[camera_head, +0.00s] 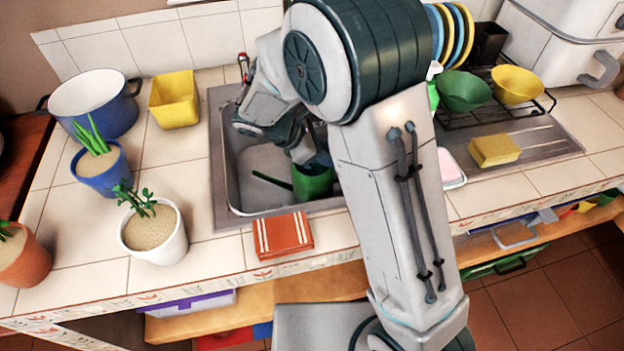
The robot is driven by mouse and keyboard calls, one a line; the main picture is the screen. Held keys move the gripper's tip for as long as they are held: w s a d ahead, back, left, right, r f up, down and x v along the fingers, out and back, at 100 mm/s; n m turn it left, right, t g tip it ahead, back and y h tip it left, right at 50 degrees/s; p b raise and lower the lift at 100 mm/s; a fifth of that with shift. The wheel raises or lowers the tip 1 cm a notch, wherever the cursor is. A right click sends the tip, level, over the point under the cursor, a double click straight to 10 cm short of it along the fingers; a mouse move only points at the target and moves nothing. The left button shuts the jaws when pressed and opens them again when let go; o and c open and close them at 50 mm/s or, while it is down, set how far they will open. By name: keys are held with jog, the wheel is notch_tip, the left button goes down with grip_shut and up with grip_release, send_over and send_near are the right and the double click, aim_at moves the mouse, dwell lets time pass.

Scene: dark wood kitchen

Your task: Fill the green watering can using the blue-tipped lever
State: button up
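The green watering can (313,183) stands in the sink basin (238,160), toward its right side. A thin green part of it (270,181) sticks out to the left. My gripper (300,148) is over the basin, right at or just above the can's top. My arm covers part of the gripper, so I cannot tell whether the fingers touch the can or how far apart they are. A small red-tipped part (243,62) shows at the back left of the sink. No blue-tipped lever can be made out; my arm hides much of the area behind the sink.
Left of the sink are a blue pot (108,112), a yellow container (174,100) and potted plants (155,236). An orange-red cloth (283,236) lies at the front edge. Right are bowls (462,92), a yellow sponge (494,150) and upright plates (462,30).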

jog(key=x, duration=0.6)
jog(key=shift+c, duration=0.3)
grip_shut()
